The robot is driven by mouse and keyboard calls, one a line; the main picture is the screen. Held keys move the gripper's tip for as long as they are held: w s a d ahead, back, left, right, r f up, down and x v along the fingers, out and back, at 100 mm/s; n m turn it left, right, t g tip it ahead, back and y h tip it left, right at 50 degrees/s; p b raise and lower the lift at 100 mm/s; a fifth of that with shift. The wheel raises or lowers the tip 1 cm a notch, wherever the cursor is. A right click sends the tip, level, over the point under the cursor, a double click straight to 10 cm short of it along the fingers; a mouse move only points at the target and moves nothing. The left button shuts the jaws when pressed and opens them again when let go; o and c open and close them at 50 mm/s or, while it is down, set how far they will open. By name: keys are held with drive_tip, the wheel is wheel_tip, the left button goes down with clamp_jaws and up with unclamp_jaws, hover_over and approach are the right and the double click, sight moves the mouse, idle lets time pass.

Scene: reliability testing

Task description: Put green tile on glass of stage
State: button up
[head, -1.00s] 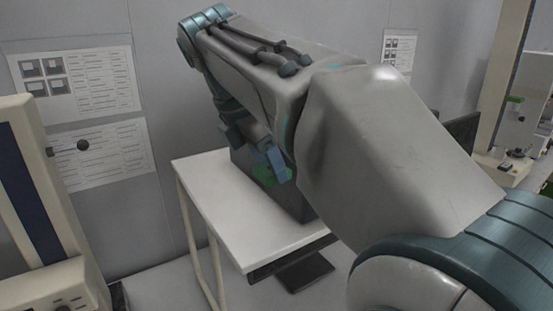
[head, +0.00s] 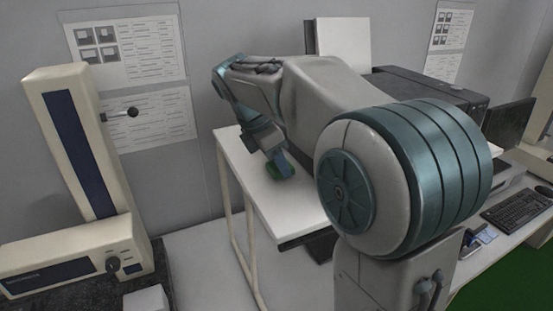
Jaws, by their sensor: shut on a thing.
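A green tile (head: 273,171) is partly visible at the tip of my gripper (head: 281,166), above the left part of a white table. My gripper is shut on the tile, and its blue finger covers much of it. I cannot tell whether the tile touches the table top. I cannot make out a stage with glass in this view.
The white table (head: 315,222) has bare room at its front. A beige machine with a column (head: 78,140) stands at the left, with a dark knob sticking out. A dark printer-like box (head: 430,92), a monitor (head: 508,128) and a keyboard (head: 520,209) are at the right.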

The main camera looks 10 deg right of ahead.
drive_tip(key=shift+f, duration=0.2)
drive_tip(key=shift+f, duration=0.15)
drive_tip(key=o, duration=1)
